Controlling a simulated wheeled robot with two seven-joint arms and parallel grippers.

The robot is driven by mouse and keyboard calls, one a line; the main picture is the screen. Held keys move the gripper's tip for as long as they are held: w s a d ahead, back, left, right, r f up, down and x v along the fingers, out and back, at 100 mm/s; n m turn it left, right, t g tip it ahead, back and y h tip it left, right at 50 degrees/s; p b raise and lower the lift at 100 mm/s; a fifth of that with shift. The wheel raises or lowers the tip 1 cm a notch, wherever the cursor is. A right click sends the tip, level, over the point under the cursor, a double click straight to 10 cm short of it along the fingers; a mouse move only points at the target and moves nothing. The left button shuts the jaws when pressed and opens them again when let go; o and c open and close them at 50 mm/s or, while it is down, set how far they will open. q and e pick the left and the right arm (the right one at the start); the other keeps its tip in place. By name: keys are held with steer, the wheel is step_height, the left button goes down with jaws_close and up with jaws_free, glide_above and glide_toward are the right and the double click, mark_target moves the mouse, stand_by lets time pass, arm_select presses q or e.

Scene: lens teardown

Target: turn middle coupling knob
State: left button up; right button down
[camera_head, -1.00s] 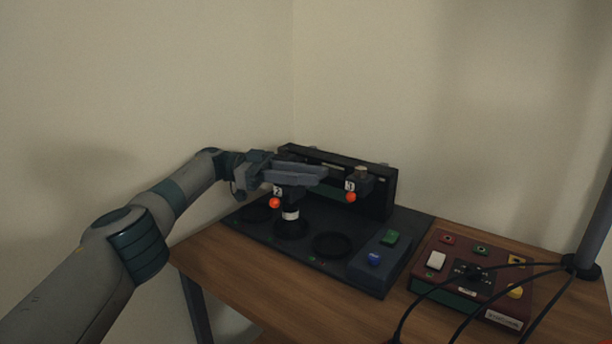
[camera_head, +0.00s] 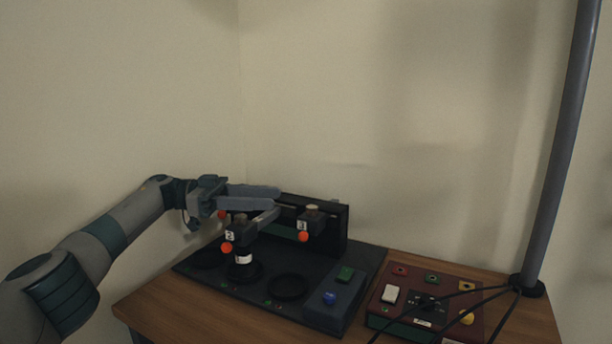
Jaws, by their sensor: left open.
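The middle coupling unit (camera_head: 238,232), labelled 2, stands upright on the dark base in the head view, with an orange ball at its front. Its dark top, where the knob would be, sits close beside my gripper, and I cannot make out the knob clearly. My left gripper (camera_head: 277,202) is open, with its two fingers apart and pointing right, above and behind unit 2. Whether a finger touches the unit I cannot tell. Unit 3 (camera_head: 312,212) stands to the right with a pale-topped knob. My right gripper is not in view.
The dark base (camera_head: 215,282) has round rings, a green button (camera_head: 345,274) and a blue button (camera_head: 329,298). A dark upright panel (camera_head: 335,225) stands behind. At right are a red control box (camera_head: 380,318) with black cables and a grey pole (camera_head: 560,140).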

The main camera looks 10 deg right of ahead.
arm_select(q)
steer(key=s+d+r, duration=0.5)
steer(key=d+r, duration=0.1)
steer(key=d, duration=0.3)
steer(key=shift+s+r+p, duration=0.15)
steer(key=shift+s+p, duration=0.05)
steer(key=shift+p, duration=0.25)
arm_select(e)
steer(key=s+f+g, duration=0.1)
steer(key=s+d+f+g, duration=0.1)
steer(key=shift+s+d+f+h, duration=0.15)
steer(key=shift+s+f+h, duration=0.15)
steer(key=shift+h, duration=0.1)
arm_select(q)
steer(key=shift+a, duration=0.1)
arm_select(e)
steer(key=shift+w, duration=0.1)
arm_select(q)
steer(key=shift+r, duration=0.1)
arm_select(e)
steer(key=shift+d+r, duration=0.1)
